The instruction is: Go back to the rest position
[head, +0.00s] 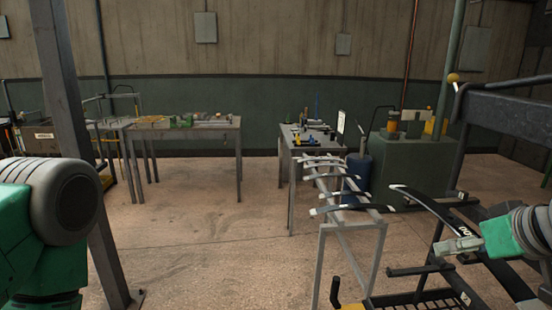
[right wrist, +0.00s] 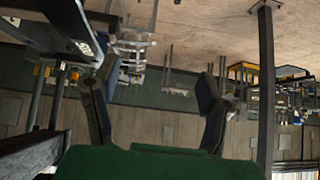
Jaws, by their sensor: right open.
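My right gripper (head: 456,245) is at the right of the head view, in front of a black rack. In the right wrist view, which is upside down, its two dark fingers (right wrist: 157,95) stand wide apart with nothing between them. A dark curved leaf spring (head: 428,203) with white marks lies on the black rack just behind the gripper; its right part is hidden. Further springs (head: 340,208) lie across the grey metal rack (head: 350,228). My left arm shows only as a green and grey link at the left edge; its gripper is out of view.
The black rack (head: 505,112) with bars stands close on the right. A grey post (head: 72,120) rises at the left. Two work tables (head: 190,128) with tools, a blue barrel (head: 357,172) and a green machine (head: 412,160) stand behind. The floor (head: 200,230) is clear at centre left.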

